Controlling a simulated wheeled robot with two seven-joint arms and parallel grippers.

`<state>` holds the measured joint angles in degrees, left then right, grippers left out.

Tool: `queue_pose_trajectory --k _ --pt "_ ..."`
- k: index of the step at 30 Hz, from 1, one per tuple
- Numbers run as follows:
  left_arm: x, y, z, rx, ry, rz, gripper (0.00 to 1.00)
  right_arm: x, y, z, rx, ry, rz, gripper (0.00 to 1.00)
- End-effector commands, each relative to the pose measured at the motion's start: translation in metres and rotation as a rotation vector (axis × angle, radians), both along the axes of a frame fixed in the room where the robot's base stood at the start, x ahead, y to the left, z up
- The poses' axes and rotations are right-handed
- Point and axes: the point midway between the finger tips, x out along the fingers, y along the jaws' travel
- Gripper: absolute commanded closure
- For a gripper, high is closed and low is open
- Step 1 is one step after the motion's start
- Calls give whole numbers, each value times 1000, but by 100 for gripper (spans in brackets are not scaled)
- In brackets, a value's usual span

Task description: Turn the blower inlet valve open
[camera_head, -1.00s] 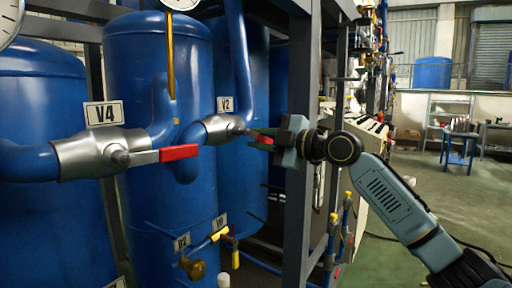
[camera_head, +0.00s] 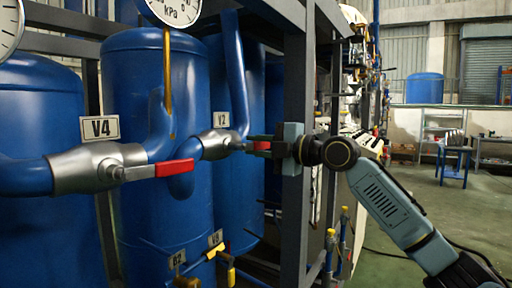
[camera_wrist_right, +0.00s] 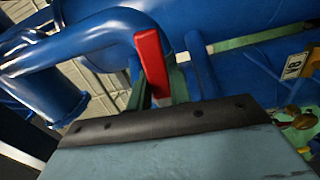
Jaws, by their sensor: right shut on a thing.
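My right gripper (camera_head: 262,145) reaches in from the right in the head view. It is shut on the red-ended handle (camera_head: 260,146) of the valve labelled V2 (camera_head: 218,145). The red handle end also shows upright between the green fingers in the right wrist view (camera_wrist_right: 152,62). The handle points right, roughly in line with its pipe, and the gripper partly hides it. A second valve, labelled V4 (camera_head: 88,168), has a red handle (camera_head: 175,168) pointing right, apart from the gripper. No label says which valve is the blower inlet. My left gripper is out of view.
Blue tanks (camera_head: 158,90) and blue pipes stand behind the valves. A dark steel frame post (camera_head: 294,215) rises close behind my right gripper. Small yellow-handled valves (camera_head: 217,251) sit low in front. Open floor lies at the right.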

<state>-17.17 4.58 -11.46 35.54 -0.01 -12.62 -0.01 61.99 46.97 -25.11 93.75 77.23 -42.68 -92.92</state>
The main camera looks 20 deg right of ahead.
Motion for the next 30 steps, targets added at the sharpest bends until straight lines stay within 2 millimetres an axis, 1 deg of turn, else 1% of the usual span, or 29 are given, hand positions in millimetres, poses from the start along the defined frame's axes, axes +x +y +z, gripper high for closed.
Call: queue_pose_trajectory --k 3,4,8,16,20,23,26,30 --pt "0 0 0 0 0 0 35 0 0 0 0 0 -1 100" --pt "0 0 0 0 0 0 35 0 0 0 0 0 -1 76" --pt "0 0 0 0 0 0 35 0 0 0 1 1 0 59" --pt "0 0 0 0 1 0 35 0 0 0 2 1 0 58" --pt "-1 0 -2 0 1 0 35 -6 -5 -1 1 1 -1 58" --pt "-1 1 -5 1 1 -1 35 -18 -13 -2 -1 1 -2 58" --pt "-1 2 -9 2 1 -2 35 -36 -26 -3 -2 3 -4 58" --pt "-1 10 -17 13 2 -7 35 -64 -44 -4 -3 3 -5 58"
